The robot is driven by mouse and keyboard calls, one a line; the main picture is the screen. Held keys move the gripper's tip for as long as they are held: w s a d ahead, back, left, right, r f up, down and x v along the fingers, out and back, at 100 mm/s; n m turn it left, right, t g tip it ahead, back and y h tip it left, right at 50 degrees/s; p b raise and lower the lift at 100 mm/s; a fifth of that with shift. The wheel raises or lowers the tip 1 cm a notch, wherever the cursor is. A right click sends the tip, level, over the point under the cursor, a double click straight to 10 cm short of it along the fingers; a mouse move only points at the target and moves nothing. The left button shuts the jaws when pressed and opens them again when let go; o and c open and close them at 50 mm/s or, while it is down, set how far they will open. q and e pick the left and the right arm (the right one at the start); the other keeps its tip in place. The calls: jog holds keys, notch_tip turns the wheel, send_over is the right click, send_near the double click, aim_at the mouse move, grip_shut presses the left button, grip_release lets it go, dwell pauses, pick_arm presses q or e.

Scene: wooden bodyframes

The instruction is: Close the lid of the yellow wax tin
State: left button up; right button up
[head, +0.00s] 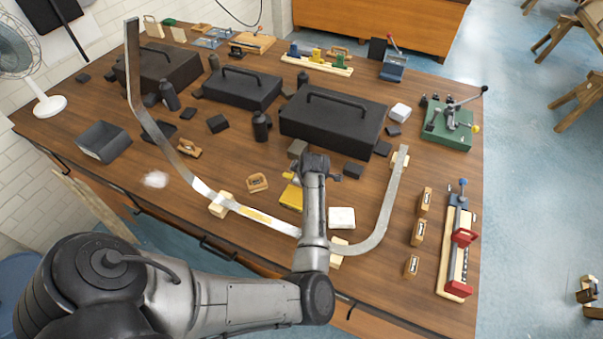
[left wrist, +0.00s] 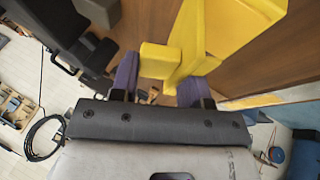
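The yellow wax tin (head: 291,197) lies on the wooden table, just left of my left forearm in the head view. In the left wrist view, the tin's yellow parts (left wrist: 240,25) fill the upper right. One slab stands up at an angle to another, and a smaller yellow block (left wrist: 160,58) juts out toward my fingers. In the head view, my wrist hides the fingers. My right gripper is not in view.
A curved metal strip (head: 376,240) on wooden blocks runs around the tin and under my arm. A white block (head: 341,217) lies right of my arm, a small wooden block (head: 257,182) left of the tin. A large black case (head: 333,118) stands behind.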

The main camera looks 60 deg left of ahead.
pick_arm(q)
jog(key=o, duration=0.3)
jog(key=shift+w, duration=0.1)
jog(key=shift+o, duration=0.3)
jog(key=shift+a, duration=0.1)
